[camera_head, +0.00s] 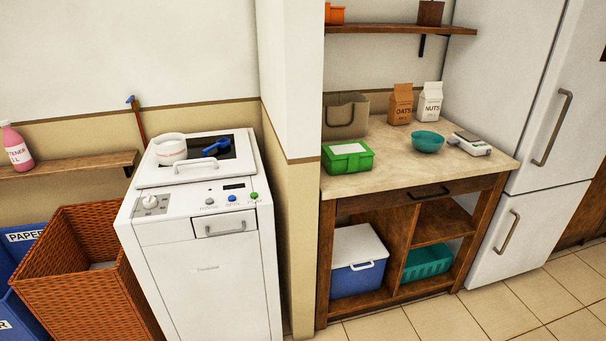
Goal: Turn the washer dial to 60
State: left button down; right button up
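The white washer (208,275) stands left of the middle, against the wall. Its dial (151,202) is a small pale knob on a plate at the left end of the sloped control panel. The marks around the dial are too small to read, so its setting cannot be told. To the right on the panel are a small dark display (234,186), a grey button (210,201), a blue button (232,198) and a green button (253,196). Neither of my grippers is in view.
A white round container (171,148) and a blue scoop-like item (216,147) are on the washer top. A wicker basket (75,285) stands close at its left. A wall corner (292,200) separates it from the wooden counter (385,178). Tiled floor (480,312) is clear at the lower right.

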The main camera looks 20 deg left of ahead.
aim_at(150, 202)
jog(key=u, duration=1.5)
